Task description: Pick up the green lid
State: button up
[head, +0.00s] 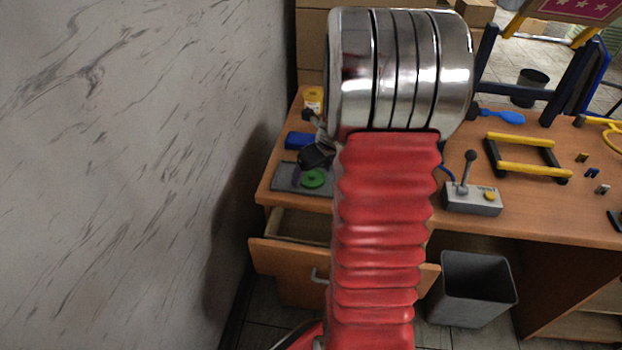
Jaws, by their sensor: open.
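The green lid (313,179) is a small round disc with a raised middle. It lies on a dark grey flat tray or mat (283,183) near the front left of the wooden desk. My gripper (317,148) shows as dark and grey parts just left of my arm and appears just beyond the lid in the picture. Its jaws are open. Most of it is hidden behind my red and silver arm, and I cannot tell its height above the desk. The lid is apart from the jaws as far as I can see.
A blue object (298,140) and a yellow container (313,96) stand behind the mat. A drawer (286,262) is open below. A grey joystick box (474,198) and a yellow-black frame (527,156) are on the right. A marbled wall (130,170) borders the left.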

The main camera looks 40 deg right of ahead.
aim_at(313, 176)
jog(key=shift+c, duration=0.6)
jog(key=c, duration=0.9)
notch_tip(313, 176, up, 10)
dwell(0.5)
